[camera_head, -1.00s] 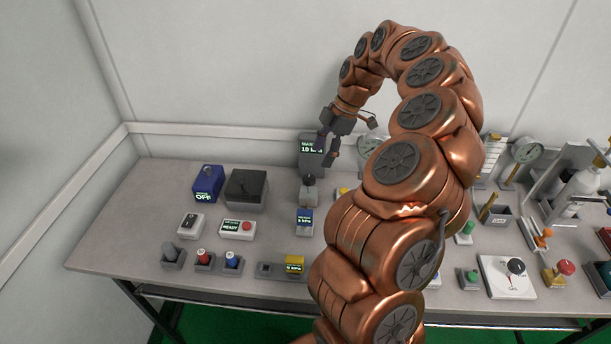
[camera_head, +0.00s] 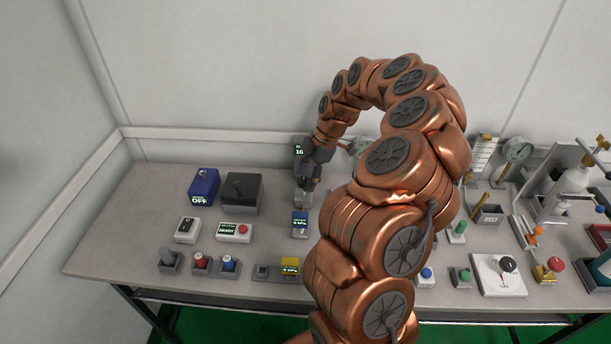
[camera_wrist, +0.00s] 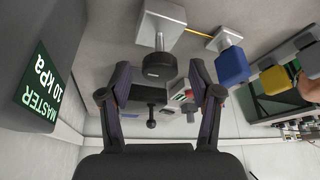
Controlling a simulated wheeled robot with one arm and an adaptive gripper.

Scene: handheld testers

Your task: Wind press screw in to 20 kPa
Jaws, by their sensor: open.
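The press screw's black round knob (camera_wrist: 160,66) shows in the wrist view on a short stem from a light grey block (camera_wrist: 163,22). My gripper (camera_wrist: 159,74) is open, with one dark finger on each side of the knob; I cannot tell whether either touches it. In the head view my gripper (camera_head: 308,187) is low over the press and hides most of it. The master gauge (camera_wrist: 45,85) reads 10 kPa in the wrist view. Its display also shows behind my gripper in the head view (camera_head: 298,153), partly covered.
A blue readout (camera_head: 300,224) stands in front of the press. A dark grey box (camera_head: 241,193) and a blue unit reading OFF (camera_head: 203,186) stand to the left. A yellow unit (camera_head: 290,266) is near the front edge. My arm covers the table's middle.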

